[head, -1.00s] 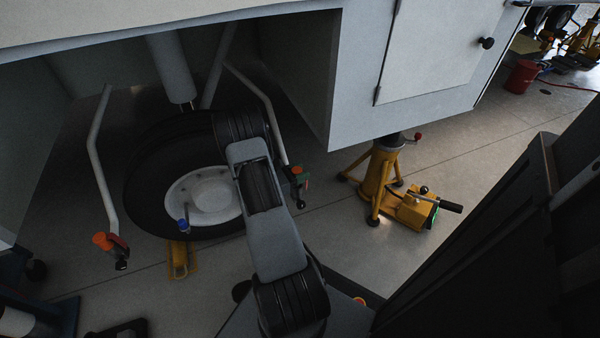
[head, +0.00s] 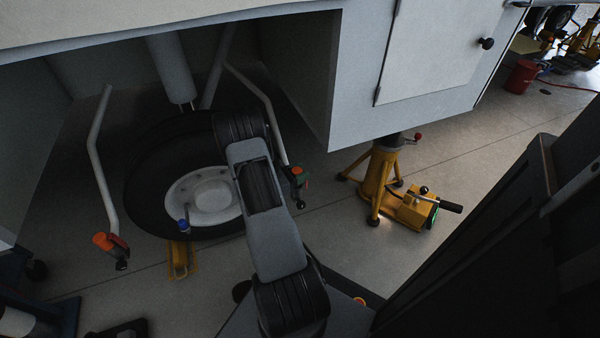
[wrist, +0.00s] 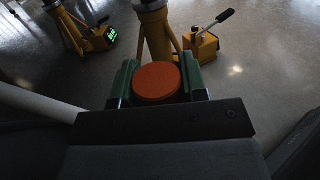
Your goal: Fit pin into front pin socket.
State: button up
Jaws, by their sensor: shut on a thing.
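My gripper (wrist: 156,84) is shut on the pin (wrist: 156,83). In the wrist view the pin shows as a round orange head between my two green jaws; its shank is hidden. The front pin socket cannot be made out clearly. I cannot tell whether the pin is in it or beside it. An orange and red fitting (head: 108,242) with a dark tip sits at the lower end of the left strut (head: 97,155).
The wheel (head: 150,205) stands left of my arm, with a yellow chock (head: 179,262) at its foot. A yellow jack (head: 380,180) with a pump handle (head: 450,206) stands to the right. The grey body (head: 360,95) overhangs above. Floor between strut and jack is clear.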

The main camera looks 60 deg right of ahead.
jog(key=shift+f+b, duration=0.6)
jog(key=shift+f, duration=0.15)
jog(key=shift+r, duration=0.15)
jog(key=shift+r+p, duration=0.65)
jog(key=shift+p, duration=0.1)
dwell(0.7)
jog(key=shift+f+b, duration=0.55)
jog(key=shift+f, duration=0.25)
dwell(0.3)
jog(key=o, duration=0.7)
jog(key=shift+v, duration=5.5)
